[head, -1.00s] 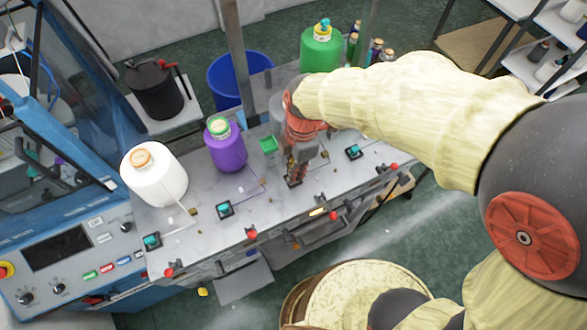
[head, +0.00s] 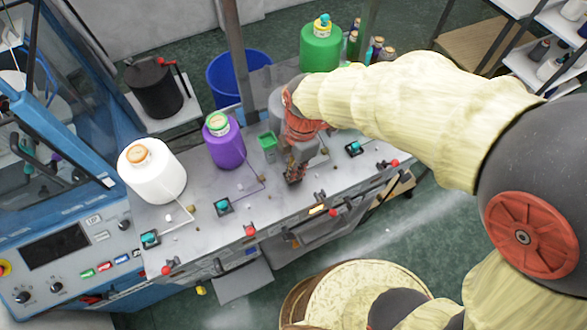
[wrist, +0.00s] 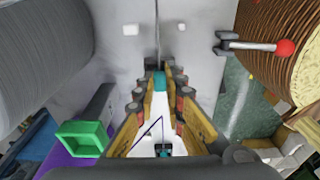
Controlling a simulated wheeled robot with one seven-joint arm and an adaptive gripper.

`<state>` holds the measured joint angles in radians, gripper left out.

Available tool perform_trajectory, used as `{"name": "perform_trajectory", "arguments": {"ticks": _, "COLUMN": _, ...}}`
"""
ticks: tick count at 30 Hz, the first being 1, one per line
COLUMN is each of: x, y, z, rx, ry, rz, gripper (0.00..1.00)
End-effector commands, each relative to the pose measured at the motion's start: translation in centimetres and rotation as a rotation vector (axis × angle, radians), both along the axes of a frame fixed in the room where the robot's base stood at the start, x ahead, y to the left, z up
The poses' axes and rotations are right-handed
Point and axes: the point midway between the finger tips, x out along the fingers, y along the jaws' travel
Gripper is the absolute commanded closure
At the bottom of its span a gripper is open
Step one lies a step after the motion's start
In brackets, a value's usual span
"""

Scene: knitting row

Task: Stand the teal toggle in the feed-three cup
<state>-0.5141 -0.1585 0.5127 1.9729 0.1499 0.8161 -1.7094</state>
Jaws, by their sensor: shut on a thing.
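My gripper (head: 293,178) points down at the metal table, its fingertips low over or at the surface. In the wrist view the gripper (wrist: 160,88) is shut on the teal toggle (wrist: 159,82), a small teal piece between the fingertips. The feed-three cup is not clearly visible. It may be hidden under the fingers, and I cannot tell whether the toggle is in it. Black cups with teal toggles stand on the table at left (head: 150,239), nearer the middle (head: 224,206) and right of my gripper (head: 353,148).
A purple cone (head: 227,150), a white cone (head: 157,180) and a green cone (head: 320,48) stand along the table (head: 200,235). A small green open box (head: 267,141) is left of my gripper. Red-knobbed levers (head: 250,231) line the front edge.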

Motion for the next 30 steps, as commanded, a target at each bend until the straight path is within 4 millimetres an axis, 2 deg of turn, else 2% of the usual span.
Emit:
{"name": "perform_trajectory", "arguments": {"ticks": 1, "x": -0.43, "y": -0.25, "z": -0.85, "rx": -0.008, "ry": 0.013, "rz": 0.000, "gripper": 0.97}}
{"name": "perform_trajectory", "arguments": {"ticks": 2, "x": -0.45, "y": -0.27, "z": -0.88, "rx": -0.008, "ry": 0.014, "rz": 0.000, "gripper": 0.89}}
{"name": "perform_trajectory", "arguments": {"ticks": 13, "x": -0.60, "y": -0.36, "z": -1.11, "rx": -0.011, "ry": 0.018, "rz": -0.001, "gripper": 0.68}}
{"name": "perform_trajectory", "arguments": {"ticks": 30, "x": -0.47, "y": -0.31, "z": -0.79, "rx": -0.009, "ry": 0.015, "rz": 0.000, "gripper": 0.68}}
